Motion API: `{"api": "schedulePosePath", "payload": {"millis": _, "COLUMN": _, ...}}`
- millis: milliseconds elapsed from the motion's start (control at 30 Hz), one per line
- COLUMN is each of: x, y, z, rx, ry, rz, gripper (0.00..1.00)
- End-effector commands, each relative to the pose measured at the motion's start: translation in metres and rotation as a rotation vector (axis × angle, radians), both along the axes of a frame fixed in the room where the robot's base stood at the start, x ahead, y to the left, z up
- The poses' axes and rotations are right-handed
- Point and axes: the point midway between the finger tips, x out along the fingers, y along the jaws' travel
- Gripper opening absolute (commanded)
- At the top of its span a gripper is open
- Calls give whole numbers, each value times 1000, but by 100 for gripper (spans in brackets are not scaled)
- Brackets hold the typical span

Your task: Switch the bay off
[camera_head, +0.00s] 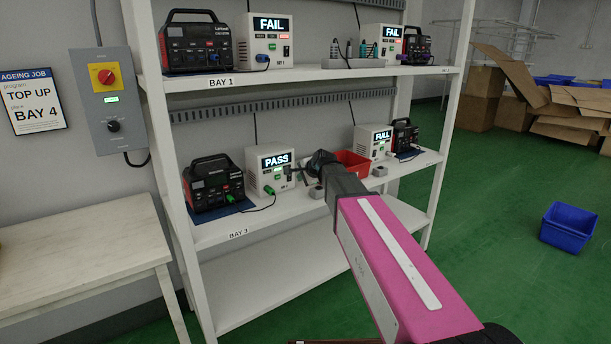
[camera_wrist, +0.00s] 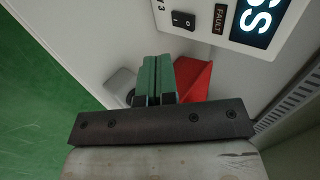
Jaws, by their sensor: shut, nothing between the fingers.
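The bay 3 tester (camera_head: 268,182) is a white box on the middle shelf. Its screen reads PASS in the head view. In the wrist view its white front panel (camera_wrist: 240,38) fills the top right, with part of the screen, a FAULT label and a black rocker switch (camera_wrist: 183,19). My gripper (camera_head: 292,173) is at the tester's right side in the head view. In the wrist view my gripper's green fingers (camera_wrist: 158,70) are together and empty, just below the rocker switch. A gap to the panel cannot be judged.
A black power station (camera_head: 212,186) stands left of the tester, with a green plug and cable between. The upper shelf (camera_head: 300,76) runs above my arm. A wall control box (camera_head: 108,100) is at left.

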Motion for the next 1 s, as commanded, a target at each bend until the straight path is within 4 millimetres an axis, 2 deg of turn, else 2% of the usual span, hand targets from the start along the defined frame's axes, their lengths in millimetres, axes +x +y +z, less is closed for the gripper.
{"api": "schedulePosePath", "payload": {"millis": 33, "x": 10, "y": 5, "z": -8, "rx": -1, "ry": 2, "rz": 1, "gripper": 0}}
{"api": "schedulePosePath", "payload": {"millis": 233, "x": 33, "y": 21, "z": -31, "rx": -1, "ry": 2, "rz": 1, "gripper": 0}}
{"api": "schedulePosePath", "payload": {"millis": 433, "x": 55, "y": 36, "z": -26, "rx": 0, "ry": 0, "rz": 0, "gripper": 0}}
{"api": "schedulePosePath", "payload": {"millis": 600, "x": 62, "y": 41, "z": -25, "rx": -1, "ry": 0, "rz": 1, "gripper": 0}}
{"api": "schedulePosePath", "payload": {"millis": 1000, "x": 64, "y": 43, "z": -24, "rx": 0, "ry": 0, "rz": 0, "gripper": 0}}
